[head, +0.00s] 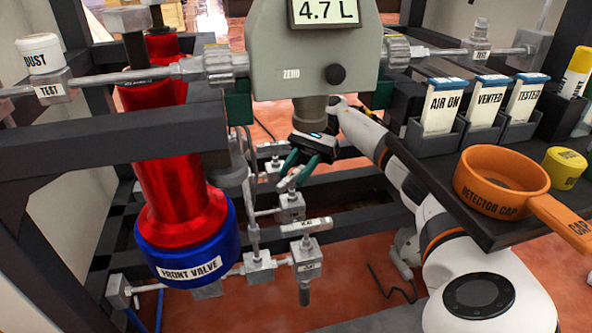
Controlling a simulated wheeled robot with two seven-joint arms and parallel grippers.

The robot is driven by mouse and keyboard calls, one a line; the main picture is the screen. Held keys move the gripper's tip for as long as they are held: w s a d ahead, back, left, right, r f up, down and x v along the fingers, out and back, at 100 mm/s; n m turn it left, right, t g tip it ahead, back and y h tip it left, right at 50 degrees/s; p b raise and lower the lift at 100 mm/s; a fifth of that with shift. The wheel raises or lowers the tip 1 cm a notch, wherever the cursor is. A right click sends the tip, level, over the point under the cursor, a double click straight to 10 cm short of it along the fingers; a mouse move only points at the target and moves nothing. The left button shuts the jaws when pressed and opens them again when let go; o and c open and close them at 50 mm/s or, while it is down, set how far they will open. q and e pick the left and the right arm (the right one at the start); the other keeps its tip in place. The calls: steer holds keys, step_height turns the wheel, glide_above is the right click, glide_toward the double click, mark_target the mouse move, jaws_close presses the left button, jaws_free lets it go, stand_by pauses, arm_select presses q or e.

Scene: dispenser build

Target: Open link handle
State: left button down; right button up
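My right gripper (294,172), with dark green fingers, reaches in below the grey meter body. Its two fingers show a gap between them, with a small grey valve handle (290,182) at their tips. I cannot tell whether they touch or grip it. A second grey lever handle (307,227) with a small label sits lower on the same pipework. The labels on these small valves are too small to read, so I cannot tell which one is the link handle. My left gripper is not in view.
The grey meter (312,60) hangs just above my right gripper. A red cylinder with a blue "FRONT VALVE" collar (190,250) stands at left. Dark frame rails (340,180) cross behind. A dark shelf at right holds an orange detector cap (500,205) and tag cards (485,100).

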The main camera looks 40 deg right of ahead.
steer(key=shift+s+f+m+t, duration=0.1)
steer(key=shift+m+t, duration=0.3)
steer(key=shift+t, duration=0.1)
steer(key=shift+m+t+b, duration=0.45)
steer(key=shift+m+t, duration=0.15)
steer(key=shift+t, duration=0.1)
